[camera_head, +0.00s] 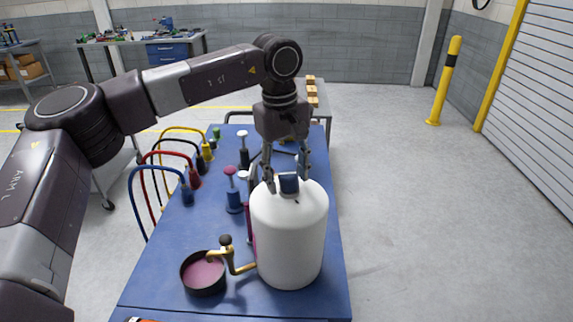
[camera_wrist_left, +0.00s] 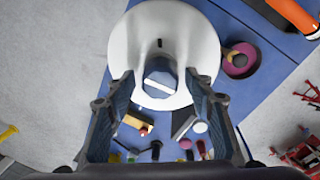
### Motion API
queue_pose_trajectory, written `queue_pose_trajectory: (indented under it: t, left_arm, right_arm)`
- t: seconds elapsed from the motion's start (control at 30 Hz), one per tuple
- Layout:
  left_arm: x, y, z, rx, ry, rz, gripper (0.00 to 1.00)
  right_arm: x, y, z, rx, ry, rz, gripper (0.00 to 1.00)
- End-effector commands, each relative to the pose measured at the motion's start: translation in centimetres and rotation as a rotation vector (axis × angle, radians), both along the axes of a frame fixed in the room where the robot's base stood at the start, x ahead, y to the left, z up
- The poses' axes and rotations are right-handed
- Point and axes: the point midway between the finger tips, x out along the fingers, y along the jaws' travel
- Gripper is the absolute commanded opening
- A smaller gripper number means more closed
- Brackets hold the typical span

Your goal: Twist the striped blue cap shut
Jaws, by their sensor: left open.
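The blue cap (camera_head: 289,184) sits on the neck of a large white bottle (camera_head: 290,240) on the blue table. In the left wrist view the cap (camera_wrist_left: 159,68) shows a white stripe across its top, and the bottle's white shoulder (camera_wrist_left: 125,40) surrounds it. My left gripper (camera_head: 287,176) points down over the bottle, with its fingers open on either side of the cap. The wrist view shows a gap between each finger and the cap. I cannot tell how far the fingertips reach down beside it. My right gripper is not in view.
A round pan with pink contents (camera_head: 203,272) and a brass crank handle (camera_head: 232,258) stand left of the bottle. Colored hoses (camera_head: 143,172) line the table's left side. Plungers, including a blue one (camera_head: 234,200), stand behind.

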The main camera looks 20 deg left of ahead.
Motion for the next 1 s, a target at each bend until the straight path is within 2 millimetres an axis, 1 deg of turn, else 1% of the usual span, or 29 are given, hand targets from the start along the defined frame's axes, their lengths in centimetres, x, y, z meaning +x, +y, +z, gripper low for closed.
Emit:
queue_pose_trajectory:
  t: [0.2,0.5,0.57,0.6,0.63,0.87,0.9,1.0]
  left_arm:
    - [0.01,0.02,-0.06,0.000,0.000,0.000,0.48]
    - [0.01,0.02,-0.03,0.000,0.000,0.000,0.15]
    - [0.01,0.02,-0.03,0.000,0.000,0.000,0.08]
    - [0.01,0.02,-0.02,0.000,0.000,0.000,0.06]
    - [0.01,0.02,-0.02,0.000,0.000,0.000,0.27]
    - [0.01,0.01,-0.01,-0.001,-0.001,0.000,0.02]
    - [0.02,0.01,0.00,-0.001,-0.001,0.000,0.00]
    - [0.03,0.00,0.08,0.000,0.000,-0.019,0.00]
  right_arm:
    - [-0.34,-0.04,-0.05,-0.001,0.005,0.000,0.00]
    - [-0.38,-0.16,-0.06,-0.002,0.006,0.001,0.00]
    - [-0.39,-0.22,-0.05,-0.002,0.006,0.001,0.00]
    - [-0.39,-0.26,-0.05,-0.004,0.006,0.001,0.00]
    - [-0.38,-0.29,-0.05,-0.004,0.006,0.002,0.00]
    - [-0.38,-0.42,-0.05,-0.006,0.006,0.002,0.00]
    - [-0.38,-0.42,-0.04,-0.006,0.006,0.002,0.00]
    - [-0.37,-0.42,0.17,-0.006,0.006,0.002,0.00]
